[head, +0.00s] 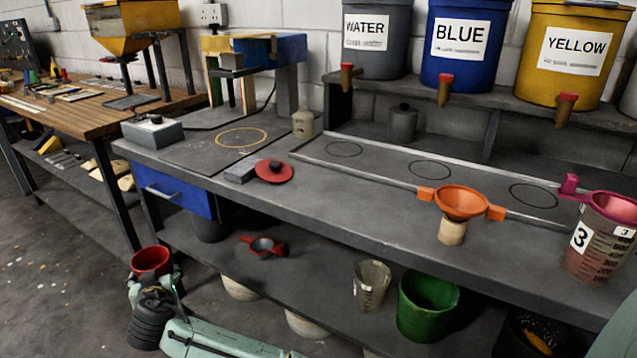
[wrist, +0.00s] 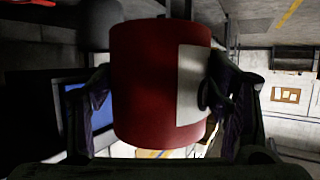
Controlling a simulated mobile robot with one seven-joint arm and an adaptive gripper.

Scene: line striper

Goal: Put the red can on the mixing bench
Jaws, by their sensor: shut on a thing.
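The red can (head: 151,257) is at the lower left of the head view, low in front of the grey mixing bench (head: 330,210). In the wrist view the red can (wrist: 145,85) fills the middle, with a pale label on its right side. My gripper (head: 153,275) is shut on the can, with one dark finger on each side of it in the wrist view. The can is below the level of the bench top, left of the lower shelf. Its lower part is hidden by my gripper in the head view.
An orange funnel (head: 462,203), a red round lid (head: 274,171) and a numbered measuring cup (head: 597,240) stand on the bench. Bare top lies between lid and funnel. A blue drawer (head: 180,194) and the lower shelf with a green bucket (head: 427,305) are below.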

